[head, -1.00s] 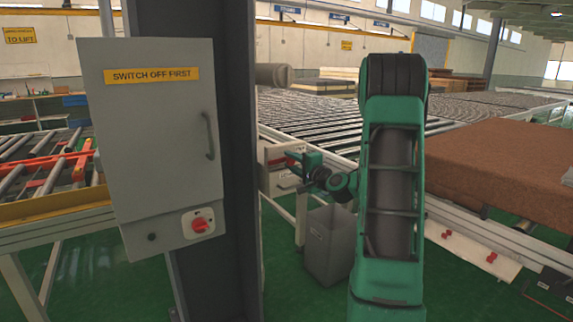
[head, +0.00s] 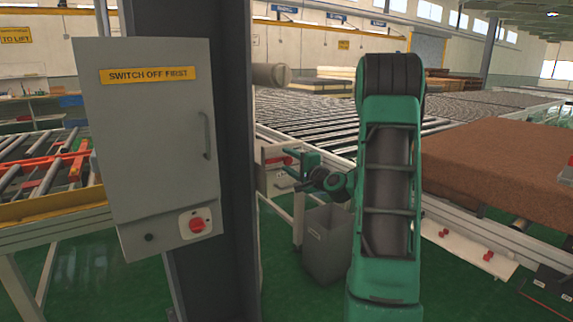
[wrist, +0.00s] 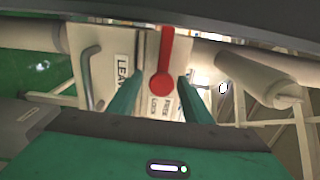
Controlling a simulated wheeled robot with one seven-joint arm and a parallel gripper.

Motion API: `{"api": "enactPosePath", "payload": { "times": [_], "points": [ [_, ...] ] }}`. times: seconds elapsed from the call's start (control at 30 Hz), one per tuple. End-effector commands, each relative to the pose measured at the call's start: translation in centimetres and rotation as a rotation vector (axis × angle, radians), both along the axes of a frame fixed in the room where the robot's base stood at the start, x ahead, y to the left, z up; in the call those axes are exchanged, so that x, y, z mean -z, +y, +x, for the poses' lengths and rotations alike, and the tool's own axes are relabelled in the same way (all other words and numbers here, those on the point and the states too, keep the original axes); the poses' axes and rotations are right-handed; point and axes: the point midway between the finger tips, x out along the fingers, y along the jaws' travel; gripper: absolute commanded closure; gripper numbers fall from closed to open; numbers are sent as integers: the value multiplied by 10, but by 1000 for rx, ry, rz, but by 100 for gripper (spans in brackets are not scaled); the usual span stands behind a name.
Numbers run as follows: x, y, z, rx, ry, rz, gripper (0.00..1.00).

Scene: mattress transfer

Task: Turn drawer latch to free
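The drawer latch (wrist: 163,80) is a red lever with a round hub, and in the wrist view its lever points up. It is mounted on a pale panel (wrist: 160,125) with labels beside it that read FREE and LOCK. My gripper (wrist: 162,74) is open, with a green finger on each side of the hub. I cannot tell whether either finger touches the latch. In the head view my gripper (head: 304,168) is at the front of the pale drawer unit (head: 273,180), and the red latch (head: 285,160) shows just beside it.
A curved handle (wrist: 87,78) and a partly hidden label are left of the latch in the wrist view. A grey bin (head: 328,245) stands below my gripper. A dark column (head: 240,230) with a grey switch box (head: 150,150) is to the left. A brown mattress (head: 500,165) lies right.

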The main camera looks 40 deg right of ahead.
Motion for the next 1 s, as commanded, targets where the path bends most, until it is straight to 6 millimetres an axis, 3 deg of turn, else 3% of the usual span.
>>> {"api": "enactPosePath", "payload": {
  "times": [0.23,0.7,1.0],
  "points": [
    [0,2,-15,1,1,1,55],
    [1,11,-93,2,2,2,55],
    [0,14,-106,0,1,-1,55]
  ]
}}
